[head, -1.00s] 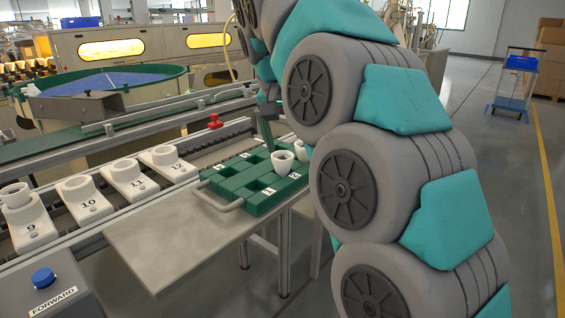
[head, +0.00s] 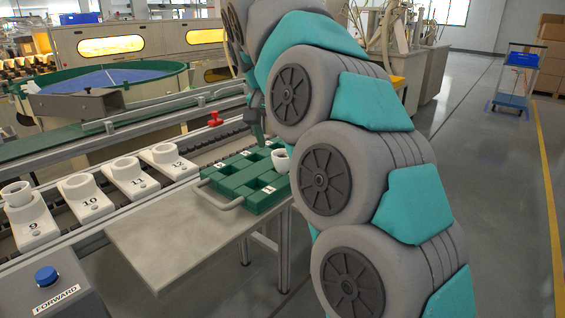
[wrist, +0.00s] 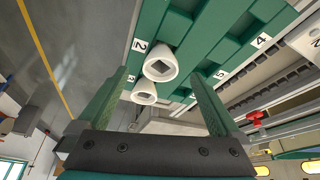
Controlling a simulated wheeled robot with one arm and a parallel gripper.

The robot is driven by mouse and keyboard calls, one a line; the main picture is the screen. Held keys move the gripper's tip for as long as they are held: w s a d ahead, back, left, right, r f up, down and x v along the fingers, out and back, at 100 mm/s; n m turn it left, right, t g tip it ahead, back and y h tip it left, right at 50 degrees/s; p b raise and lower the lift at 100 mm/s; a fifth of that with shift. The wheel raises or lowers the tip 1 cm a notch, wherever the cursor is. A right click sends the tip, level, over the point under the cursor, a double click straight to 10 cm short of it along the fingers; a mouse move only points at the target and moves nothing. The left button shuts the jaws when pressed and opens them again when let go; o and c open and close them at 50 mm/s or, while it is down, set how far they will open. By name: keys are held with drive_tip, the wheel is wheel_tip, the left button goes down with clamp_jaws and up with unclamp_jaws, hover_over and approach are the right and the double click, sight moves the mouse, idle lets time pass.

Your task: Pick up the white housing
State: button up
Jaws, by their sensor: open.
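In the head view one white housing (head: 281,160) shows at the tray's right side, partly hidden by my arm. My gripper (wrist: 159,76) is open and empty. In the wrist view both housings appear between its fingers, and I see no contact. In the head view only part of my gripper shows, above the tray's far side.
The tray has a handle (head: 220,197) and rests on a grey table (head: 165,242), whose front is clear. At left, a conveyor carries numbered white holders (head: 90,200); holder 9 bears a white cup (head: 16,193). A red part (head: 215,119) sits behind the tray. A control box (head: 50,292) stands front left.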

sight(282, 170)
drive_tip(key=shift+x, duration=1.85)
drive_tip(key=c, duration=1.4)
drive_tip(key=shift+w+r, duration=0.1)
drive_tip(key=shift+r, duration=0.1)
